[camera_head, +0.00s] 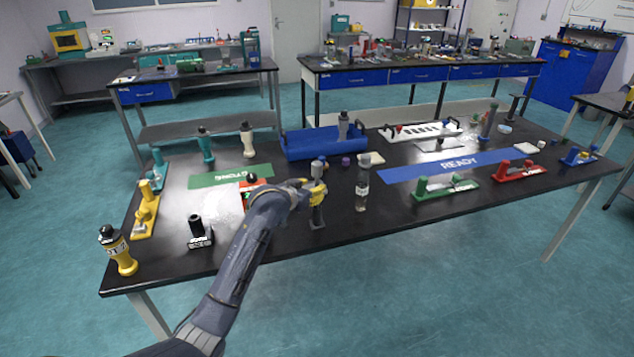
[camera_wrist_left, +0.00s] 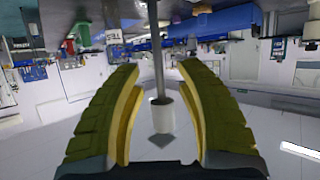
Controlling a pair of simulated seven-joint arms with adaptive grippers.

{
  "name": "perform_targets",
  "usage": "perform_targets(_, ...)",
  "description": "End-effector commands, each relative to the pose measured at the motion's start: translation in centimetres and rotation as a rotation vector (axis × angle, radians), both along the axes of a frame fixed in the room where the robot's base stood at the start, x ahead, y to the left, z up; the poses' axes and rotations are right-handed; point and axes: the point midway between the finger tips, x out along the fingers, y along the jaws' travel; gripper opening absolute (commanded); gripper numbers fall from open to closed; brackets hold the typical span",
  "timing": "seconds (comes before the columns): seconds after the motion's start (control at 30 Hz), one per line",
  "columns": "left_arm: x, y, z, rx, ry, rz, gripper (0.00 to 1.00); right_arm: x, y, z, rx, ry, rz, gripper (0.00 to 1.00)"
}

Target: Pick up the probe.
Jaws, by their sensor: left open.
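A slim grey upright piece, which looks like the probe (camera_head: 317,169), stands near the front middle of the black table, its lower end close to the tabletop. My left gripper (camera_head: 318,193) is at its height with yellow fingers, and partly hides it in the head view. In the left wrist view the fingers (camera_wrist_left: 160,75) are spread wide. A thin metal rod with a pale cylinder (camera_wrist_left: 162,115) shows between them, with a gap on both sides. I cannot tell for certain that it is the same piece. My right gripper is in neither view.
A clear upright bottle (camera_head: 362,188) stands just right of my left gripper. A black piece on a stand (camera_head: 200,232) and a yellow piece (camera_head: 121,256) are to the left. A blue tray (camera_head: 310,147) lies behind. The table's front edge is close.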

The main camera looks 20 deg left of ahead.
Motion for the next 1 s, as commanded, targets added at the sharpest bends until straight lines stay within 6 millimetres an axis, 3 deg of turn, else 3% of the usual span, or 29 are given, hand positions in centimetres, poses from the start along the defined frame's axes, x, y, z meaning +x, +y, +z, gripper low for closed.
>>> perform_targets(0.3, 2.9, -0.8, -1.4, -0.001, 0.001, 0.000, 0.36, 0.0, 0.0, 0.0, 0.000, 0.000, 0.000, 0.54)
perform_targets(0.7, 3.3, -0.9, -1.6, -0.001, 0.000, -0.001, 0.37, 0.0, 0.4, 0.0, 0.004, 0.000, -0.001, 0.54)
perform_targets(1.0, 3.3, -0.9, -1.6, -0.001, 0.000, -0.001, 0.02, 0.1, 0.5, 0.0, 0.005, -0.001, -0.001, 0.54)
